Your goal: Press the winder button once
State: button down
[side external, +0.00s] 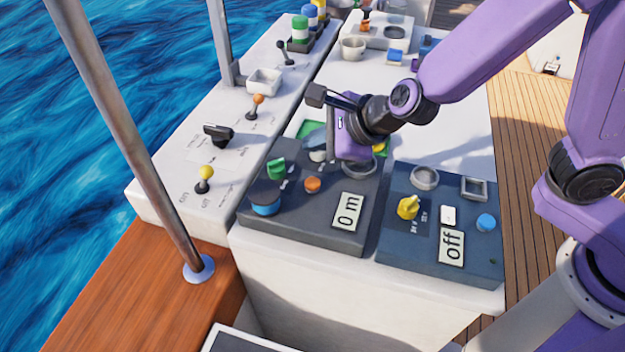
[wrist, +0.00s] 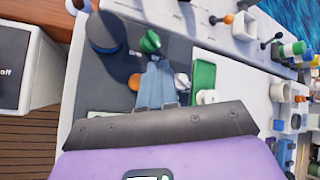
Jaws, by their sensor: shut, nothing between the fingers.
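The dark grey panel (side external: 305,228) carries a display (side external: 347,212) reading "0 m", a low orange button (side external: 312,185), a green knob (side external: 277,168) and a round black-and-blue drum (side external: 265,198). I cannot read a label naming the winder button. My gripper (side external: 308,142) is over the back part of this panel, its fingers shut and empty. In the wrist view, my gripper (wrist: 158,66) points at the panel between the orange button (wrist: 135,82) and a white knob (wrist: 182,82). The green knob (wrist: 150,42) is just beyond the fingertips. Contact cannot be told.
A blue panel (side external: 440,272) to the right has a yellow knob (side external: 408,207), a blue button (side external: 486,222) and a display (side external: 451,247) reading "off". Levers, including a yellow-topped one (side external: 205,174), stand on the left ledge. A metal pole (side external: 140,150) rises at the left.

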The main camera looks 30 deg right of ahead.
aim_at(308, 180)
jog(key=shift+f, duration=3.3)
jog(key=shift+f, duration=0.2)
jog(key=shift+f, duration=0.25)
jog(key=shift+f, duration=0.8)
dwell(0.6)
jog(key=shift+r, duration=1.25)
jog(key=shift+r, duration=0.1)
jog(key=shift+r, duration=2.4)
